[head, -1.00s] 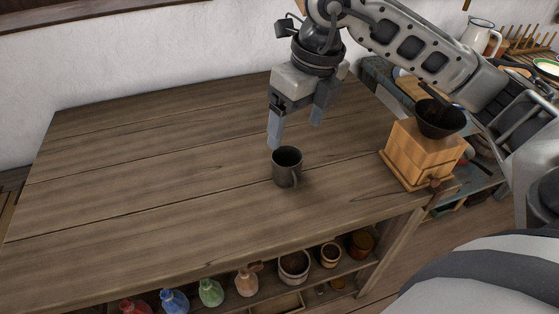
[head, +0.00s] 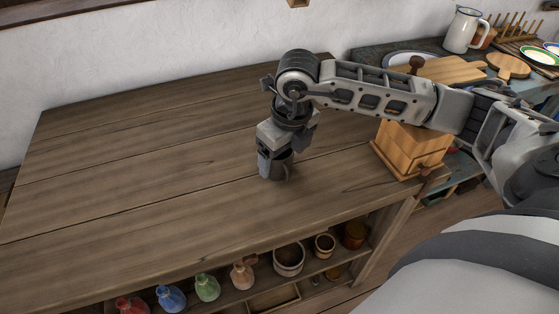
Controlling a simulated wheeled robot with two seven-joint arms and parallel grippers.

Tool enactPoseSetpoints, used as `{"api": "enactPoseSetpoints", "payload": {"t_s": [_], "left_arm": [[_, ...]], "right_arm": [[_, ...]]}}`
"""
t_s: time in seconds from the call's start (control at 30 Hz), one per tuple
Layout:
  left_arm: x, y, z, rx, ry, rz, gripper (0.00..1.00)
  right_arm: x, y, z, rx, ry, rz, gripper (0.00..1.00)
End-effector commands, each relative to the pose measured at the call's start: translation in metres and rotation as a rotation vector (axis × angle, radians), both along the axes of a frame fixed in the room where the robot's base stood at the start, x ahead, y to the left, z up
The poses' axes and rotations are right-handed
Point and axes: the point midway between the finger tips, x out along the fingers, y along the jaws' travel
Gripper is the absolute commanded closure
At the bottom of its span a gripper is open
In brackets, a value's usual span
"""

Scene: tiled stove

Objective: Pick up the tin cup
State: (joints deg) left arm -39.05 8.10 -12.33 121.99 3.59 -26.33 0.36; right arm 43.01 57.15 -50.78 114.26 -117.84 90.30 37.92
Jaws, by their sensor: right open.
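The tin cup (head: 279,171) is a dark grey mug standing upright on the wooden table (head: 130,180), near its front edge right of the middle. My right gripper (head: 271,165) points down at the cup, with its fingers at the height of the cup. One finger shows at the left side of the cup. The gripper is open, and its body hides the rim and upper part of the cup. Where the far finger sits, and whether either finger touches the cup, I cannot tell. My left gripper is not in view.
A wooden coffee grinder (head: 410,149) stands right of the cup, under my right forearm. A shelf below holds several coloured jugs (head: 207,288) and pots (head: 289,259). A white pitcher (head: 464,30) stands on a counter at the back right. The table's left side is clear.

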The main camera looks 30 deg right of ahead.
Motion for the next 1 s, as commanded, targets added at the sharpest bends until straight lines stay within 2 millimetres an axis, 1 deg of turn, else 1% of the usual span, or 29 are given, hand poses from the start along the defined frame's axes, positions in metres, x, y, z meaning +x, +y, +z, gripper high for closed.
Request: {"api": "enactPoseSetpoints", "payload": {"t_s": [0.03,0.17,0.4,0.43,0.47,0.5,0.6,0.87,1.0], "left_arm": [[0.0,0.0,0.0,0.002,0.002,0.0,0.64],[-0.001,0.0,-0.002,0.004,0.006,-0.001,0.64],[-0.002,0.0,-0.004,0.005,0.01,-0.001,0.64],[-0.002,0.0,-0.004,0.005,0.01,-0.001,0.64],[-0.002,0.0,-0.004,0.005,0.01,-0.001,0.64],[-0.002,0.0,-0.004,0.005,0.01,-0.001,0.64],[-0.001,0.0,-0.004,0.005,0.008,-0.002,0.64],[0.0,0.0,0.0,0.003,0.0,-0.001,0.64],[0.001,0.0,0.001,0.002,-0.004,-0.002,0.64]], "right_arm": [[0.001,0.001,-0.008,0.001,0.003,0.0,0.21],[0.003,0.001,-0.02,0.002,0.001,0.001,0.21],[0.003,0.001,-0.022,0.0,0.0,0.001,0.21],[0.003,0.001,-0.022,0.001,0.0,0.001,0.24],[0.003,0.001,-0.022,0.001,0.0,0.001,0.32],[0.003,0.001,-0.022,0.001,0.0,0.001,0.44],[0.003,0.001,-0.022,0.001,0.0,0.001,0.7],[0.004,0.001,-0.021,0.001,-0.001,0.001,0.7],[0.004,0.001,-0.017,0.002,-0.003,0.001,0.7]]}}
